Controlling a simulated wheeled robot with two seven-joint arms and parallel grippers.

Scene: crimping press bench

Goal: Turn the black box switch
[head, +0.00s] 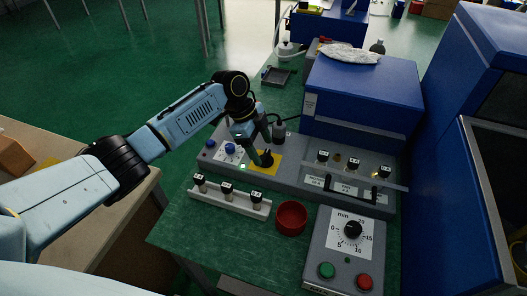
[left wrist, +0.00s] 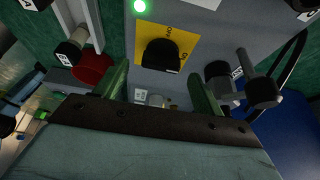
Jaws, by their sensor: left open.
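The black switch knob (left wrist: 160,54) sits on a yellow plate (left wrist: 181,22) with lettering, on the grey control box (head: 300,175). In the head view the knob (head: 267,158) is partly covered by my left gripper (head: 259,150). In the left wrist view my left gripper (left wrist: 160,75) is open, its green fingers apart on either side below the knob. The knob is beyond the fingertips, and nothing shows between them. I cannot tell whether a finger touches it. A green lamp (left wrist: 139,6) glows beside the plate. My right gripper is not in view.
A rail with several labelled plugs (head: 228,194) and a red bowl (head: 291,217) lie in front of the box. A timer box (head: 346,250) with a dial and green and red buttons stands front right. A blue machine (head: 360,90) stands behind.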

